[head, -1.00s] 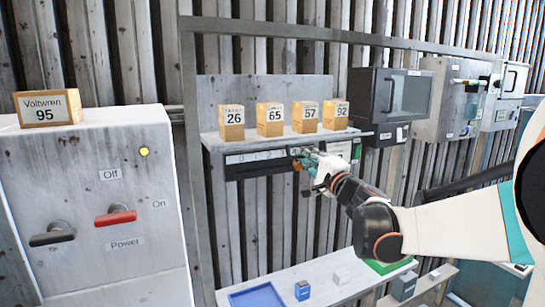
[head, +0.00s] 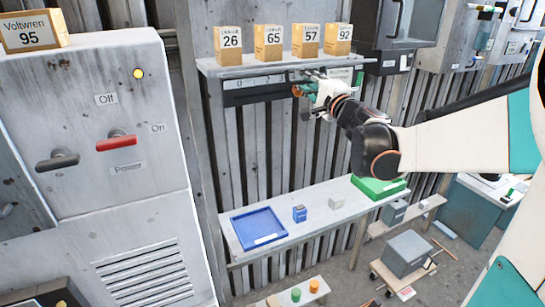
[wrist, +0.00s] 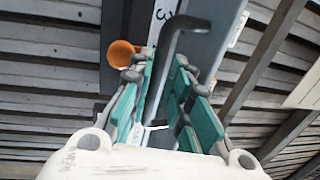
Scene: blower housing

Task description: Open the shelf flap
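The wall shelf (head: 300,62) has a dark front panel below its board, with a pale numbered strip (head: 255,82); I take this panel for the flap, and it appears shut. My gripper (head: 312,84) is at the front of this panel, right of its middle, and hides part of it. In the wrist view my gripper (wrist: 160,85) has its two green-padded fingers apart. A dark bent bar handle (wrist: 167,70) runs between them, nearer the left finger; I cannot tell if they touch.
Several numbered boxes (head: 268,42) stand on the shelf. An orange cup-like part (wrist: 122,52) is beside the left finger. Below is a bench (head: 310,218) with a blue tray (head: 258,228) and a green tray (head: 378,187). A grey cabinet (head: 90,130) with levers stands at left.

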